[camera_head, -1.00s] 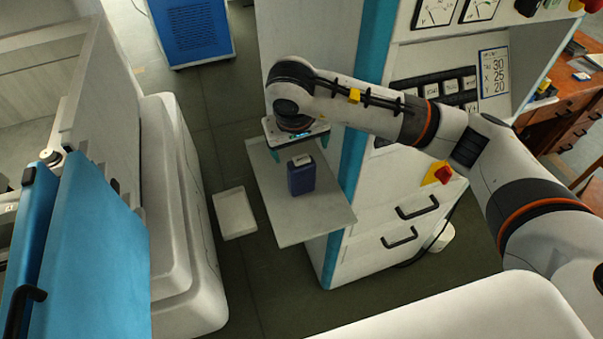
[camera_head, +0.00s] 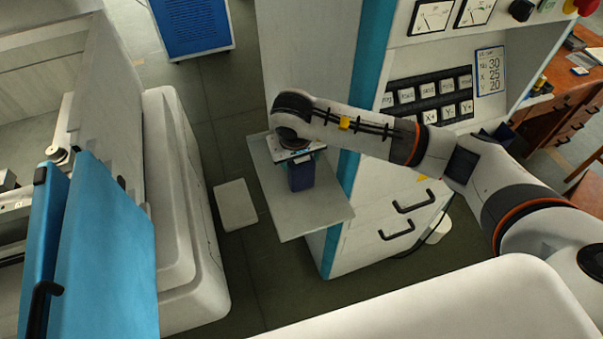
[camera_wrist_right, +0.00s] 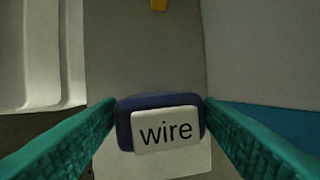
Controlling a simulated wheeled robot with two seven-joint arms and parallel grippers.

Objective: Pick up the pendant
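A dark blue box (camera_head: 302,177) stands upright on the grey shelf at the machine's side. In the right wrist view the blue box (camera_wrist_right: 160,102) carries a white label reading "wire". Nothing else in view can be surely told as the pendant. My right gripper (camera_head: 298,158) is right over the box in the head view, hiding its top. In the right wrist view its green fingers (camera_wrist_right: 159,108) are open, one on each side of the box, very close to it. I see no clear grip. My left gripper is not in view.
The grey shelf (camera_head: 318,212) has bare room in front of the box. The machine cabinet (camera_head: 345,240) with black drawer handles stands right of it. A white tray-like block (camera_head: 235,206) lies on the floor to the left. A blue cabinet (camera_head: 192,28) stands at the back.

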